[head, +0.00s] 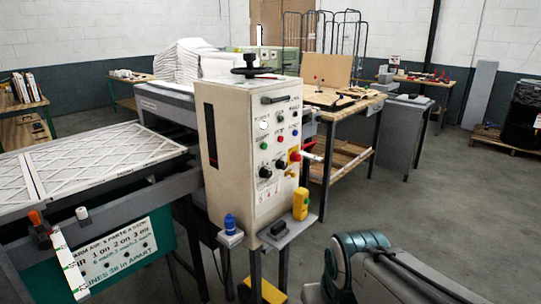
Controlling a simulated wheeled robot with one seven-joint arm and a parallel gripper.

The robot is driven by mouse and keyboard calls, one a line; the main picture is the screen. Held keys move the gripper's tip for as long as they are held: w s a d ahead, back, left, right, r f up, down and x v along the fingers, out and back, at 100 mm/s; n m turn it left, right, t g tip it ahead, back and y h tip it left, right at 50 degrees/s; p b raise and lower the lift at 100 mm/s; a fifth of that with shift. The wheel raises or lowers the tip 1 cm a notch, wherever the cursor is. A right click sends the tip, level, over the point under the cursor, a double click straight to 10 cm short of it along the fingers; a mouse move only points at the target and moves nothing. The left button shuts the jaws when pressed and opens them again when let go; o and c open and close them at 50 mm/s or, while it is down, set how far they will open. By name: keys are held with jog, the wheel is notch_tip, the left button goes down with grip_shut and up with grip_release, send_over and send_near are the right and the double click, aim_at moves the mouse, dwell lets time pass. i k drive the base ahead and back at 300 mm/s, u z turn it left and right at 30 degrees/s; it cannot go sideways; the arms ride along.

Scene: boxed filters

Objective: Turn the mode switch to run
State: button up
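A beige control cabinet (227,165) stands in the middle of the head view, its button panel (278,150) facing right. Two black knobs, a larger one (265,172) and a smaller one (280,164), sit on the lower part of the panel. I cannot tell which is the mode switch, and labels and pointer positions are too small to read. Coloured buttons and a white gauge (264,125) are above them, and a red-and-yellow control (295,155) is to their right. My arm shows at the bottom right, apart from the cabinet; my gripper is not in view.
A small shelf (290,231) below the panel holds a yellow object (300,204) and a dark item (278,228). Framed filters (100,155) lie on the conveyor at left. Floor at right (450,215) is clear.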

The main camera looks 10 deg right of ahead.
aim_at(281, 164)
jog(key=z, duration=0.6)
jog(key=i, duration=1.05)
jog(key=u, duration=0.25)
